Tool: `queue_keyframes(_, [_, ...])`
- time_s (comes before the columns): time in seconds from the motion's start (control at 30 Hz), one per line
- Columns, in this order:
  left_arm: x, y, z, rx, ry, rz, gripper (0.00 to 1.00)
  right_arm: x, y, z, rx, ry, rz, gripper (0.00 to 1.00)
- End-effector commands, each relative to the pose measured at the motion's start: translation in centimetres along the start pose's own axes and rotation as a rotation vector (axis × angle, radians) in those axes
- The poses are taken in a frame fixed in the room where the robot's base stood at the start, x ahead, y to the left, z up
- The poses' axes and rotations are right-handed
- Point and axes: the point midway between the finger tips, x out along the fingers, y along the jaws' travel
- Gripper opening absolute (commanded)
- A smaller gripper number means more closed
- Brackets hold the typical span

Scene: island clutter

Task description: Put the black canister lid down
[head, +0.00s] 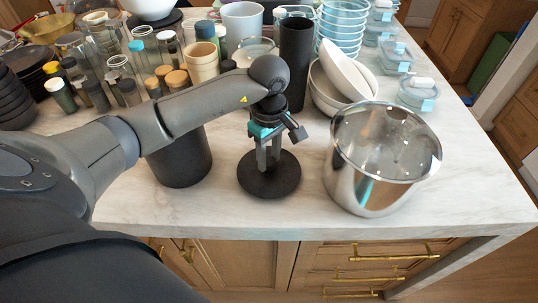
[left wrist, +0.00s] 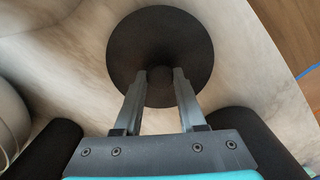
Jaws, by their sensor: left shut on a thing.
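The black canister lid (head: 270,183) is a round dark disc with a small knob, lying flat at the counter surface near the front edge. My left gripper (head: 268,163) points straight down and is shut on the knob. In the left wrist view the lid (left wrist: 160,30) sits level beyond my left gripper (left wrist: 161,75), whose fingers clasp the knob from both sides. I cannot tell whether the lid's underside touches the counter. The black canister (head: 180,162) stands just left of the lid, its top partly hidden by my left arm. My right gripper is not in view.
A shiny steel pot (head: 378,160) stands close right of the lid. A tall black cylinder (head: 296,62) and white bowls (head: 345,70) stand behind. Jars and bottles crowd the back left. The marble counter (head: 300,218) is bare between the lid and its front edge.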

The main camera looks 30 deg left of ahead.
Motion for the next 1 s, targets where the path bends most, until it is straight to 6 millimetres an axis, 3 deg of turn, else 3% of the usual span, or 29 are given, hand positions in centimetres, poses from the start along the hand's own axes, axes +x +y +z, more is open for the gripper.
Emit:
queue_keyframes(0.43, [0.69,0.07,-0.02,0.001,0.001,0.002,0.00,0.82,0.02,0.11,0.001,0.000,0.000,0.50])
queue_keyframes(0.47, [0.64,0.05,-0.01,0.001,0.001,0.002,0.42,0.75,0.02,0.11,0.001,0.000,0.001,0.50])
queue_keyframes(0.5, [0.57,0.05,-0.01,0.001,0.000,0.002,0.46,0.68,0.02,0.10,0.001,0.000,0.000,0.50])
queue_keyframes(0.7, [0.52,0.05,-0.01,0.000,0.000,0.002,0.69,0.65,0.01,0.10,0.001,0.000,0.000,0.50])
queue_keyframes(1.0, [0.38,0.05,-0.01,0.000,0.000,0.002,0.70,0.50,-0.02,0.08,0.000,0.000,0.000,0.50])
